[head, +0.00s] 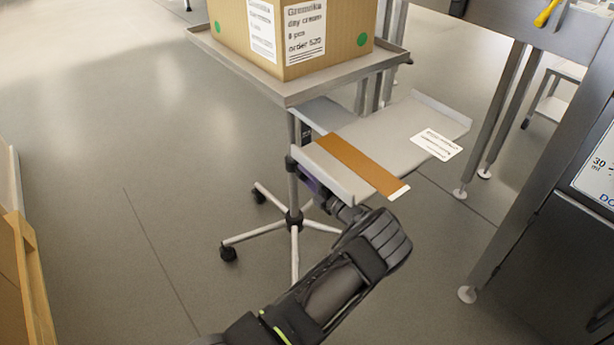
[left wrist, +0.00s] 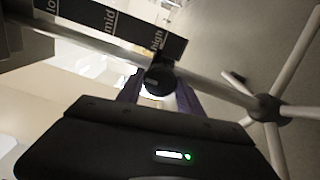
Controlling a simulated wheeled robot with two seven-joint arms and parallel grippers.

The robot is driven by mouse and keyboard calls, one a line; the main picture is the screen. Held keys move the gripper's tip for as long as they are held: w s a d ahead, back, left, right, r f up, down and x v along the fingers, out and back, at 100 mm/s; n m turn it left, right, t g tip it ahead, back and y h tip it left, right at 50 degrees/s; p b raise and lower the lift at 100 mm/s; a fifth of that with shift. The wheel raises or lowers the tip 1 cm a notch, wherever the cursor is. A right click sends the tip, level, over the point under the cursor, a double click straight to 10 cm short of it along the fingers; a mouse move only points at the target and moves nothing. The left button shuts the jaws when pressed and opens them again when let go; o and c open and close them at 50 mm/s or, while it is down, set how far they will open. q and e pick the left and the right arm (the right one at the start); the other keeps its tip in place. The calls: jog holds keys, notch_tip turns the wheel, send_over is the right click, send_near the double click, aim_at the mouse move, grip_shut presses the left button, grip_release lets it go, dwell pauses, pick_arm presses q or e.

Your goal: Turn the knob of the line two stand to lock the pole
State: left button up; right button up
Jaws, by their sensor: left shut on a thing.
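The stand has a grey tray (head: 290,92) on top, a thin metal pole (head: 293,196) and a wheeled base with several legs (head: 293,220). A dark knob (left wrist: 158,80) sits against the pole (left wrist: 215,88) in the left wrist view. My left gripper (head: 310,182) reaches the pole just under the grey shelf, and its purple fingers (left wrist: 158,92) are shut on the knob, one on each side. A black scale strip (left wrist: 110,25) with "mid" and "high" marks lies beside the pole. The knob is mostly hidden in the head view. My right gripper is not in view.
A cardboard box (head: 290,35) stands on the stand's tray. A grey shelf (head: 395,125) with an orange band (head: 360,163) and a white label (head: 436,144) lies right above my left gripper. A metal cabinet (head: 555,240) stands at right. The floor (head: 110,150) at left is clear.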

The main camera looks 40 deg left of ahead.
pick_arm(q)
jog(key=o, duration=1.4)
jog(key=p+v, duration=0.2)
jog(key=v, duration=0.5)
jog(key=shift+s+d, duration=0.15)
jog(key=shift+d, duration=0.25)
